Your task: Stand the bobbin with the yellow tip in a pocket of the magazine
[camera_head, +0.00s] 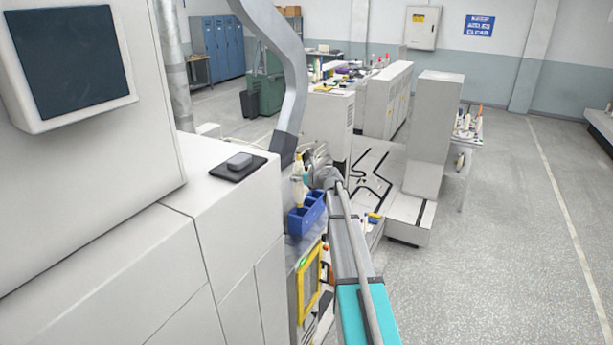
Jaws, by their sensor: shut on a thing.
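The blue magazine (297,225) stands at the picture's middle, beside the white machine, with pockets open at the top. A pale bobbin (298,190) stands roughly upright at the magazine's back left. My gripper (305,168) is at its upper part, shut on it. I cannot tell whether the bobbin's lower end is inside a pocket or just above or behind the magazine. My arm comes up from the bottom and hides the area right of the magazine.
The white machine (225,195) with a dark pad (238,167) on top stands close on the left. A yellow-framed panel (308,285) is below the magazine. A grey duct (290,90) comes down behind. Open floor (500,250) lies to the right.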

